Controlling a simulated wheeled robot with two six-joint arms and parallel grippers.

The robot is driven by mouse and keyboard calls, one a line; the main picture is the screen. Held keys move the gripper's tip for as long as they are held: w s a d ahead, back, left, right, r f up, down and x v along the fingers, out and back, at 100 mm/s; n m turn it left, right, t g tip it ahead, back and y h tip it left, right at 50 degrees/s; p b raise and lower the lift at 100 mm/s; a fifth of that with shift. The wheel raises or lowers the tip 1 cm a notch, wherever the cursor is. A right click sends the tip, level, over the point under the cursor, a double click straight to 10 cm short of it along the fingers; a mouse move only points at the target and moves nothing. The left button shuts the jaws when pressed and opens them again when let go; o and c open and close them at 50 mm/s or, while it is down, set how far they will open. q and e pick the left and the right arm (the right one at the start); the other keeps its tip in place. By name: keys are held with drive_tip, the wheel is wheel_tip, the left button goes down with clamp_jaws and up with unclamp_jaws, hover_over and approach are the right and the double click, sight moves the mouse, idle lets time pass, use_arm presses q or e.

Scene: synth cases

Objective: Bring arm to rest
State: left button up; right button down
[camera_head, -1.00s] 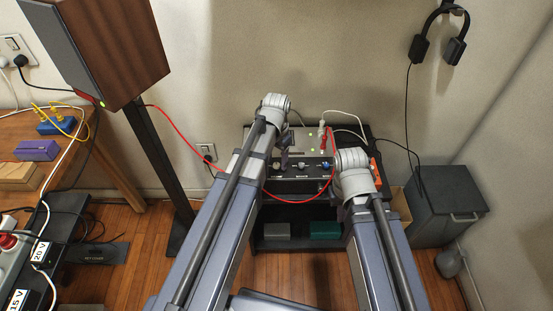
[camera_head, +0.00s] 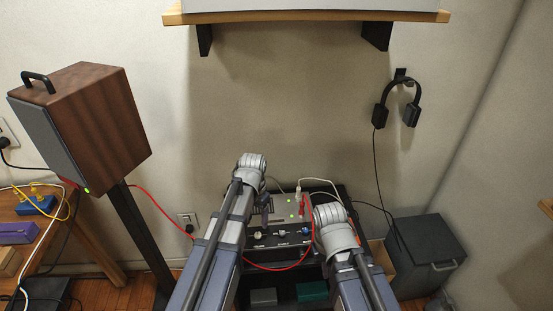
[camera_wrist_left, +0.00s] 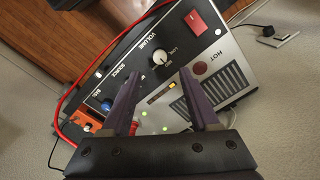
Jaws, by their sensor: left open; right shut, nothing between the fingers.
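My left gripper (camera_head: 265,208) hangs under its pale wrist above an amplifier-like unit on the low black rack. In the left wrist view its two dark fingers (camera_wrist_left: 158,75) are apart with nothing held between them. Behind them lies the unit's panel (camera_wrist_left: 213,52), with a volume knob (camera_wrist_left: 160,57), a red switch (camera_wrist_left: 196,22) and green lights. My right arm's pale wrist (camera_head: 332,222) is at the right side of the unit. It hides its own fingers.
A red cable (camera_head: 155,205) runs from the speaker (camera_head: 85,125) to the unit and loops between my arms. A wall shelf (camera_head: 310,17) is above. A side table (camera_head: 20,240) stands at left.

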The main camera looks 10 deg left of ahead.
use_arm(q)
drive_tip(key=s+d+r+p, duration=0.4)
drive_tip(key=s+d, duration=0.1)
drive_tip(key=s, duration=0.2)
drive_tip(key=s+d+r+y+p, duration=0.1)
drive_tip(key=s+d+r+p, duration=0.3)
drive_tip(key=s+d, duration=0.2)
drive_tip(key=shift+s+r+n, duration=0.2)
drive_tip(key=shift+s+n, duration=0.1)
drive_tip(key=shift+s, duration=0.65)
